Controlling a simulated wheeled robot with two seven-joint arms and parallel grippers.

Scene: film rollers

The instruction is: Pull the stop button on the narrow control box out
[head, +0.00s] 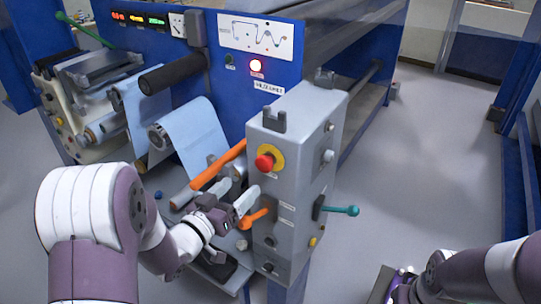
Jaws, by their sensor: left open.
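The narrow control box (290,190) is a tall grey box standing right of centre in the head view. Its stop button (264,162) is a red mushroom head on a yellow ring, high on the box's left face. My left gripper (239,208) is open, to the left of the box and below the stop button. It is apart from the button, with nothing seen between its fingers. My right gripper (400,289) is low at the right, away from the box; its fingers are too unclear to read.
A teal-knobbed lever (342,210) sticks out right of the box. Film rollers (172,73) and the blue machine stand behind. The floor at right is clear.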

